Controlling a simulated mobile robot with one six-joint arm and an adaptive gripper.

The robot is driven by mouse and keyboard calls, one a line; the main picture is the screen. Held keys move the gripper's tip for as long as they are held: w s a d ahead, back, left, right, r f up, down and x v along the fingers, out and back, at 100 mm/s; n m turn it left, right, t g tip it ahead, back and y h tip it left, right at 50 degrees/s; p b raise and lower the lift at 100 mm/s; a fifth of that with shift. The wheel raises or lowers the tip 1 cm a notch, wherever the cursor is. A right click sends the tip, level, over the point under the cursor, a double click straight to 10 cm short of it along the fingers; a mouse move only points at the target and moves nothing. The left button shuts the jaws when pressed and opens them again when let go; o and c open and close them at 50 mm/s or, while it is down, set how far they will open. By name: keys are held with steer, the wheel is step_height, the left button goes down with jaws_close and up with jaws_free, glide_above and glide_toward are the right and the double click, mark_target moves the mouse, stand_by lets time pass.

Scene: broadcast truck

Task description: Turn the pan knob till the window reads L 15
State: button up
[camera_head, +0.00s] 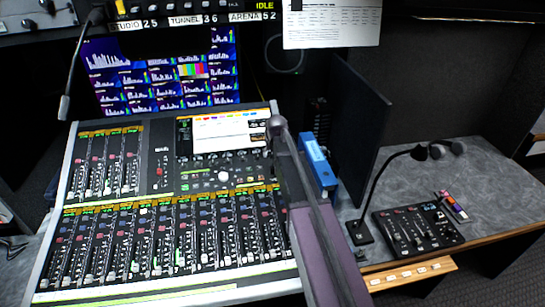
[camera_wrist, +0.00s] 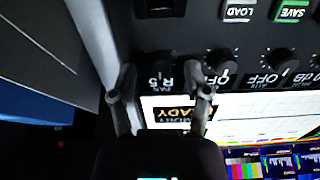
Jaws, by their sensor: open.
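The mixing desk (camera_head: 165,287) fills the left and middle of the head view, with its small screen (camera_head: 228,133) at the upper right. In the wrist view a small window marked PAN (camera_wrist: 160,80) reads R 5. The dark pan knob (camera_wrist: 183,70) seems to sit beside this window, partly hidden by a finger and hard to make out against the panel. My gripper (camera_wrist: 161,82) is open, its two fingers on either side of the window area. Contact with the knob cannot be told. In the head view my arm hides much of this spot.
Other knobs (camera_wrist: 222,62) sit close on the right in the wrist view, near the LOAD button (camera_wrist: 238,10) and SAVE button (camera_wrist: 292,10). A blue box (camera_head: 318,163), a dark upright panel (camera_head: 357,130) and a small control panel (camera_head: 418,230) stand right of the desk.

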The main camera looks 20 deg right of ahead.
stand_by(0.3)
jaws_close()
steer(key=shift+n, duration=0.4)
steer(key=n, duration=0.5)
steer(key=shift+a+f, duration=0.1)
steer(key=n, duration=0.5)
steer(key=shift+s+n, duration=0.15)
steer(key=shift+n, duration=0.25)
stand_by(0.3)
